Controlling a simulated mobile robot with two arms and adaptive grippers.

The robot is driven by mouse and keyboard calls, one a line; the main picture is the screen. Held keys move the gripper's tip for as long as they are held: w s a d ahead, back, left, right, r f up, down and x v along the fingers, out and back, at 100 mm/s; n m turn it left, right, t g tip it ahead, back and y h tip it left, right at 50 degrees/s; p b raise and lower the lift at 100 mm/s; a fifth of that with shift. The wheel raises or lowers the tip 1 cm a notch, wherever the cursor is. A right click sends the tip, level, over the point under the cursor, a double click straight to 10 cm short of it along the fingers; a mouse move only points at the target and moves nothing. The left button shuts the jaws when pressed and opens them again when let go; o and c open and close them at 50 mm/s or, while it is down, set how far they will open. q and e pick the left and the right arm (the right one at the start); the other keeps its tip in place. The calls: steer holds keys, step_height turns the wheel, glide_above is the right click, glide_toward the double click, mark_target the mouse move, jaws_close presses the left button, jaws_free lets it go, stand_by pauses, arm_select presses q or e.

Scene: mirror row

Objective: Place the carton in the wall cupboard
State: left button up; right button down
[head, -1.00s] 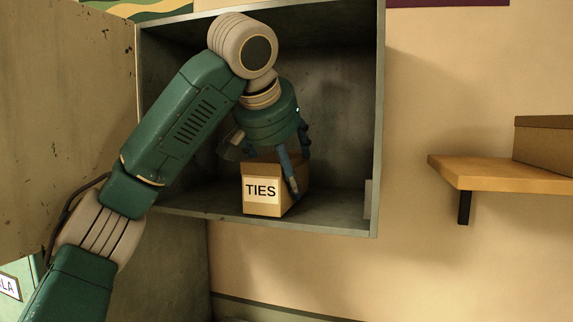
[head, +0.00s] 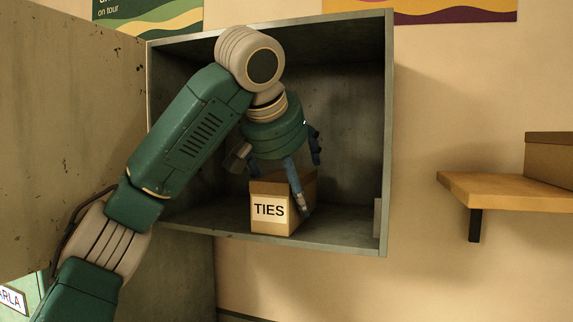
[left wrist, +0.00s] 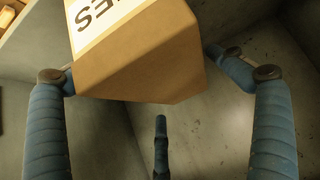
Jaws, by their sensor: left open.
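The carton (head: 269,224) is a brown box with a white label reading TIES. My right gripper is not in view.
The cupboard door (head: 70,120) stands open at the left. A wooden shelf (head: 505,190) with a brown box (head: 550,153) is on the wall at the right. The cupboard floor left and right of the carton looks mostly clear.

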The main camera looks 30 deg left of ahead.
mark_target(280, 183)
arm_select(q)
steer(key=b+v, duration=0.1)
steer(key=v, duration=1)
